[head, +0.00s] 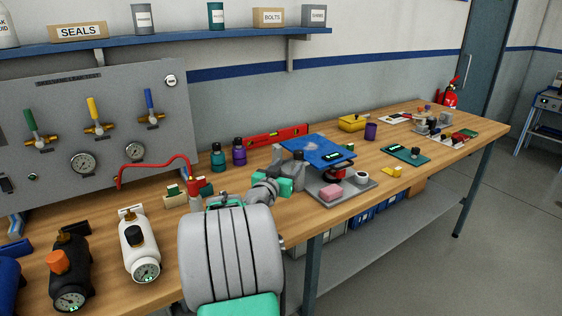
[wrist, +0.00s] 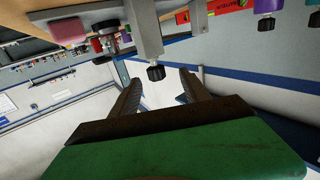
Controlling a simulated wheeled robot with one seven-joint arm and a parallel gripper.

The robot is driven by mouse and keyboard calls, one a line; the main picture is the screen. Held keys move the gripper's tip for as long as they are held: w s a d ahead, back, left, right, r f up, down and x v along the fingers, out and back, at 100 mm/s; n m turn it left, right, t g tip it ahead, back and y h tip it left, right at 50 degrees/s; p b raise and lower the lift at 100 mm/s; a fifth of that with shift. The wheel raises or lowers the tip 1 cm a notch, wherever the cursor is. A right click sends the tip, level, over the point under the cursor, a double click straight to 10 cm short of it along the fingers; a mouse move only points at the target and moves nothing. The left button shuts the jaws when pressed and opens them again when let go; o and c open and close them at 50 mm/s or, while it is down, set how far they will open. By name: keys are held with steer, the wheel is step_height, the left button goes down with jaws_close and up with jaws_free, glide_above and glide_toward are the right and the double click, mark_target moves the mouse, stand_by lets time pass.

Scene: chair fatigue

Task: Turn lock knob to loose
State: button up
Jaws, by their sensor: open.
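A black ribbed knob (wrist: 156,72) at the end of a grey metal post is in the wrist view; it looks like the lock knob. My gripper (wrist: 161,86) is open, its two dark fingers pointing at this knob. The knob appears between the fingertips in the picture, with a gap to each side; I cannot tell its depth. In the head view my arm reaches to the rig with a blue plate (head: 318,151) on a grey base (head: 341,190). There, my fingers and the lock knob are hidden or too small to make out.
A red and black round part (wrist: 104,43) and a pink block (wrist: 69,30) are near the knob. Purple (head: 239,152) and teal (head: 218,157) bottles and a red level (head: 278,136) stand behind the arm. A white cylinder (head: 139,248) is at the front left.

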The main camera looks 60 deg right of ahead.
mark_target(297, 157)
steer(key=shift+s+d+r+h+p, duration=0.15)
steer(key=shift+s+d+r, duration=0.1)
steer(key=shift+d, duration=0.4)
steer(key=shift+s+d+r+h+p, duration=0.15)
steer(key=shift+s+d+r, duration=0.1)
steer(key=shift+d, duration=0.35)
steer(key=d, duration=0.3)
steer(key=w+d+p, duration=0.1)
steer(key=d, duration=0.1)
steer(key=shift+d+f, duration=0.1)
steer(key=shift+d, duration=0.3)
steer(key=shift+c, duration=0.4)
jaws_close()
